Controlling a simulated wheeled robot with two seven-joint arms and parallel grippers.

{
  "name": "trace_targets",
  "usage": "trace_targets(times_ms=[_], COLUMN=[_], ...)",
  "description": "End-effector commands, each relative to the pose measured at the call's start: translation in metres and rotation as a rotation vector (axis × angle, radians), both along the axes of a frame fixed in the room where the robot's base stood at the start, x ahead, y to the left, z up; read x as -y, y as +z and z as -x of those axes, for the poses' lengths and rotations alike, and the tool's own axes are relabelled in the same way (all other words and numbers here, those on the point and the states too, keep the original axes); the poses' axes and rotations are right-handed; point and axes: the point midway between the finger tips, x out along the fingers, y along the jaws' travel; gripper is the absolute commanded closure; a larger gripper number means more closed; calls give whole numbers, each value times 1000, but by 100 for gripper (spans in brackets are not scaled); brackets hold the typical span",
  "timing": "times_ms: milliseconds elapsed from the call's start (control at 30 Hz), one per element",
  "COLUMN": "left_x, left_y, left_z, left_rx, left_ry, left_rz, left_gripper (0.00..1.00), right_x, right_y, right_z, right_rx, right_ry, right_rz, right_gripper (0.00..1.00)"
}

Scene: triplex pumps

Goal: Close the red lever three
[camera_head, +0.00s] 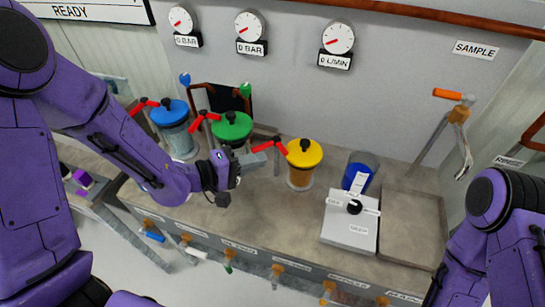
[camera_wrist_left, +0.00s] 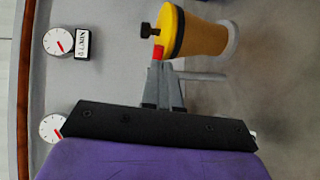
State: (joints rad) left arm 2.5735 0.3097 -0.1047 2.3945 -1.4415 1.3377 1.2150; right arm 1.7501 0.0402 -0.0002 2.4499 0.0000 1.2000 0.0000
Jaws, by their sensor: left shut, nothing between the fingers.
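The yellow-lidded canister (camera_head: 304,158) stands on the bench, with a red lever (camera_head: 277,145) at its top reaching out to the left. Two more red levers are at the green-lidded canister (camera_head: 232,128) and the blue-lidded canister (camera_head: 171,115). My left gripper (camera_head: 262,152) is shut and empty, its grey fingertips right at the yellow canister's lever. In the left wrist view the closed fingertips (camera_wrist_left: 159,68) meet the red lever (camera_wrist_left: 158,52) beside the yellow lid (camera_wrist_left: 168,30); whether they touch it I cannot tell. My right gripper does not show.
Three gauges (camera_head: 250,25) hang on the back wall. Blue container (camera_head: 361,172) and a white box with a black knob (camera_head: 348,235) stand right of the yellow canister. An orange-handled tap (camera_head: 458,115) is at the right. Small labelled valves (camera_head: 278,268) line the bench's front.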

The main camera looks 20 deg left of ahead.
Motion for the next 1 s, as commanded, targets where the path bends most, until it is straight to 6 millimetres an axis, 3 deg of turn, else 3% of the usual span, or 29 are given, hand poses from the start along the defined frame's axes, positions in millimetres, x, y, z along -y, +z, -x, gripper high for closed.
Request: trace_targets(times_ms=[300,1000], left_x=[31,42], left_y=[-8,-10], left_z=[-31,-34], left_rx=[-1,-1], left_ry=[0,0], left_rz=[-2,-1], left_gripper=[100,100], right_x=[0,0], right_y=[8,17], right_z=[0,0], right_rx=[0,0], right_ry=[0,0], right_rz=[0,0], right_gripper=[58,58])
